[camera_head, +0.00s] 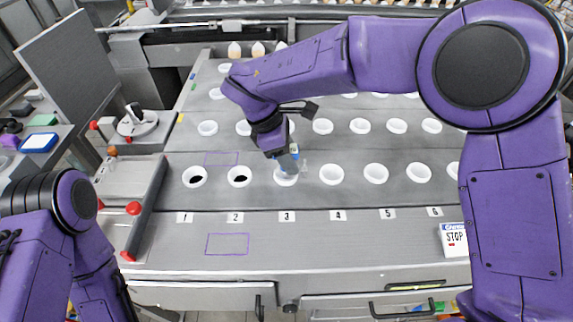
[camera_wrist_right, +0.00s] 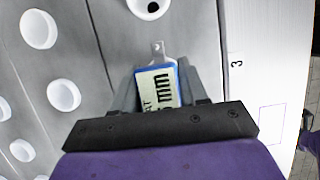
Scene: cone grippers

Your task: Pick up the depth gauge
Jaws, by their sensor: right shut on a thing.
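In the head view my right gripper (camera_head: 287,162) points down just above the white-rimmed hole (camera_head: 286,176) at number 3. Only a bit of blue of the gauge shows there. My left arm is at the lower left, and its gripper is out of frame.
The grey bench has rows of white-rimmed holes; those at 1 (camera_head: 194,177) and 2 (camera_head: 239,176) look dark inside. A purple outline (camera_head: 227,244) marks clear bench in front.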

